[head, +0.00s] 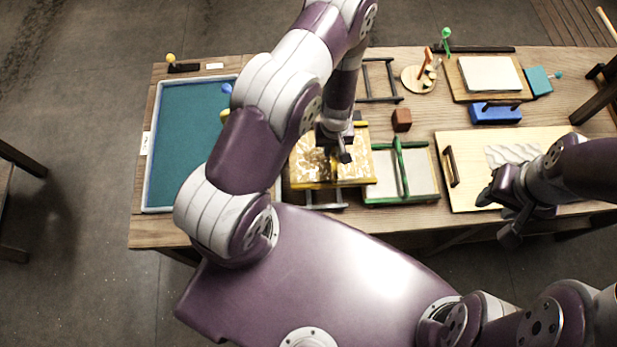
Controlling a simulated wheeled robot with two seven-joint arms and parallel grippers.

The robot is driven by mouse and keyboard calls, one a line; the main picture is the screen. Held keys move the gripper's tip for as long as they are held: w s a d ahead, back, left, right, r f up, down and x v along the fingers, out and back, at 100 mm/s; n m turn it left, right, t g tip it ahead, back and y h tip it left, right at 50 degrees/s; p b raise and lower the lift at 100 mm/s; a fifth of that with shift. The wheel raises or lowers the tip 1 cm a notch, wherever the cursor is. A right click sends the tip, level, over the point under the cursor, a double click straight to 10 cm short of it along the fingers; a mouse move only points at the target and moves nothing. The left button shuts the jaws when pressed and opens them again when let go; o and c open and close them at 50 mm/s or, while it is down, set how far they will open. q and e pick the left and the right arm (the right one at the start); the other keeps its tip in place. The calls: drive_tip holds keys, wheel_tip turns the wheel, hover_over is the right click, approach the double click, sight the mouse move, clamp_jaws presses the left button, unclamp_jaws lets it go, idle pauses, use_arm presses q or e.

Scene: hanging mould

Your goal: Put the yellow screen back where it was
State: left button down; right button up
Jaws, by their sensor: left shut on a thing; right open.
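The yellow screen (305,169) has a yellow frame and a white-and-brown patterned mesh. It is in the middle of the head view, near the table's front edge, just left of the green-framed screen. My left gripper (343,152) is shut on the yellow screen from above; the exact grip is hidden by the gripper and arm. I cannot tell whether the screen touches what lies under it. My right gripper (497,203) is open and empty, over the front part of the pale board at the right.
The green-framed screen (417,172) lies close to the yellow screen's right side. A teal-bottomed tray (185,145) fills the table's left. A dark rack (380,97), a brown block (402,120) and a round tool stand (412,86) are behind. The pale board (470,150) carries a dark handle.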

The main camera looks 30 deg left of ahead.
sight(308, 166)
use_arm(q)
drive_tip(key=s+a+f+b, duration=0.2)
drive_tip(key=s+b, duration=0.1)
drive_tip(key=s+a+f+b, duration=0.1)
drive_tip(key=s, duration=0.1)
drive_tip(key=shift+s+a+f, duration=0.15)
drive_tip(key=shift+a+f, duration=0.05)
drive_tip(key=shift+a, duration=0.1)
drive_tip(key=shift+s+a+f, duration=0.2)
drive_tip(key=shift+s+f, duration=0.05)
drive_tip(key=shift+a+f+b, duration=0.1)
drive_tip(key=shift+f+b, duration=0.1)
drive_tip(key=shift+b, duration=0.1)
drive_tip(key=f, duration=0.3)
drive_tip(key=shift+s+f, duration=0.2)
drive_tip(key=shift+f, duration=0.05)
use_arm(e)
wheel_tip(308, 166, down, 7)
drive_tip(key=shift+s, duration=0.3)
use_arm(q)
drive_tip(key=shift+f, duration=0.1)
drive_tip(key=shift+f+b, duration=0.3)
drive_tip(key=shift+b, duration=0.1)
drive_tip(key=c, duration=1.1)
unclamp_jaws()
drive_tip(key=shift+r, duration=0.1)
use_arm(e)
drive_tip(key=shift+f, duration=0.15)
